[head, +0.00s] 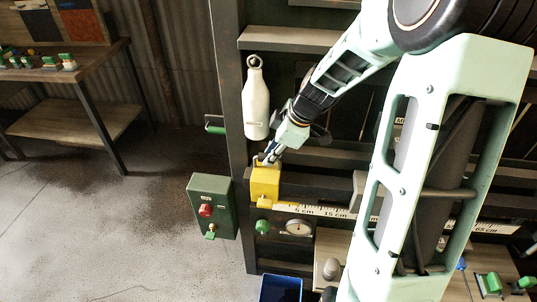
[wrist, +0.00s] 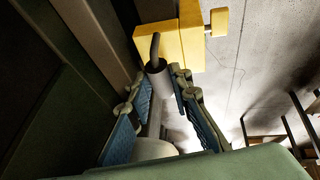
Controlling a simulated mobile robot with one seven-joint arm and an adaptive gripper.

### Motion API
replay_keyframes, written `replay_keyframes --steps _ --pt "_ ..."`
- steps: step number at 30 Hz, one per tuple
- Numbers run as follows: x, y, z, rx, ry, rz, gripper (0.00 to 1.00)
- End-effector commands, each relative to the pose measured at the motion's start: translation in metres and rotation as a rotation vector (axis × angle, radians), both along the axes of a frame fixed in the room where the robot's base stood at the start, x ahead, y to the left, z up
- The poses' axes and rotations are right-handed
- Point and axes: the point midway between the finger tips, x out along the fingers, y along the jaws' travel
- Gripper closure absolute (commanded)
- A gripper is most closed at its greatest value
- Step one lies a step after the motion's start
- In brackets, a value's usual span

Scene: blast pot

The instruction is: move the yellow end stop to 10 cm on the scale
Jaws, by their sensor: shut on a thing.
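The yellow end stop (head: 264,184) sits at the left end of the dark rail, above the white scale (head: 312,211). It is left of the "5 cm" label; its exact reading is not legible. My gripper (head: 271,156) comes down onto the stop's top from the upper right. In the wrist view, the yellow end stop (wrist: 180,45) is at the top, with a yellow knob at its right. A grey post (wrist: 158,80) with a dark curved tip stands between the blue finger pads of my gripper (wrist: 157,95), which is shut on it.
A grey block (head: 358,190) is farther right on the rail. A white bottle (head: 256,100) hangs just above left of my gripper. A green switch box (head: 212,206) is left of the frame, and a gauge (head: 297,228) is below the scale. My arm hides much of the rail's right side.

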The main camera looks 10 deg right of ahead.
Motion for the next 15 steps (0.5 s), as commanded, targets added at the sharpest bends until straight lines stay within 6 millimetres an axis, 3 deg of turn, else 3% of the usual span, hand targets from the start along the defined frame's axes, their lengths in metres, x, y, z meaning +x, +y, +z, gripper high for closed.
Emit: replay_keyframes --steps 9,15 --pt "-0.022 -0.058 -0.004 -0.005 -0.001 -0.009 1.00" --pt "-0.028 -0.069 -0.001 -0.005 0.000 -0.004 1.00"
